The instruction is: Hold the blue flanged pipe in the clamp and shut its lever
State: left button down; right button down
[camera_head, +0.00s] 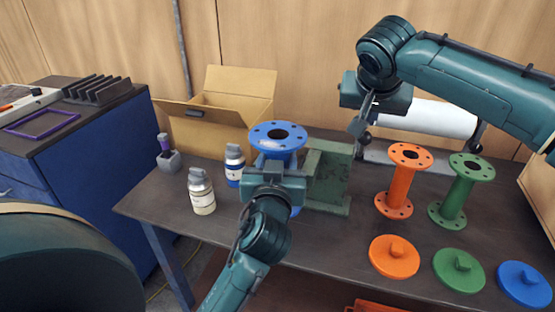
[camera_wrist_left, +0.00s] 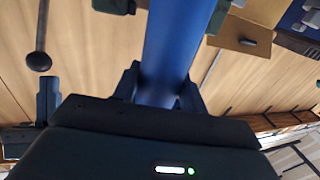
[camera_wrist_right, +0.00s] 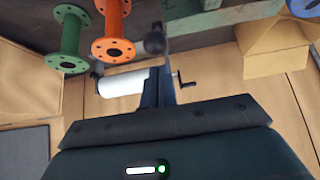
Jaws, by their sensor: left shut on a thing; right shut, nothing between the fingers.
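The blue flanged pipe (camera_head: 277,134) stands upright beside the green clamp (camera_head: 328,177). My left gripper (camera_head: 274,167) is shut on the pipe's body; the left wrist view shows the blue tube (camera_wrist_left: 172,50) between its fingers. Whether the pipe sits fully inside the clamp jaws is hidden by my arm. The clamp's lever, a dark rod with a round knob (camera_wrist_left: 38,61), shows in the left wrist view; the knob also shows in the right wrist view (camera_wrist_right: 155,43). My right gripper (camera_head: 361,118) is shut and empty, close to the knob; contact cannot be told.
Orange (camera_head: 396,190) and green (camera_head: 456,195) flanged pipes stand at the right, with orange, green and blue caps (camera_head: 524,285) in front. Two bottles (camera_head: 202,190) stand left of the blue pipe. An open cardboard box (camera_head: 215,115) and a white roll (camera_head: 430,118) are behind.

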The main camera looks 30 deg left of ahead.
pick_arm(q)
jog(key=shift+w+r, duration=0.1)
jog(key=shift+r, duration=0.05)
jog(key=shift+w+d+x, duration=0.1)
jog(key=shift+d+x, duration=0.1)
jog(key=shift+x, duration=0.75)
jog(key=shift+w+d+x, duration=0.1)
jog(key=shift+d+x, duration=0.05)
jog(key=shift+x, duration=0.8)
jog(key=shift+w+d+x, duration=0.1)
jog(key=shift+d+x, duration=0.1)
jog(key=shift+x, duration=0.75)
jog(key=shift+s+a, duration=0.1)
jog(key=shift+a, duration=0.1)
pick_arm(e)
jog(key=shift+f, duration=0.3)
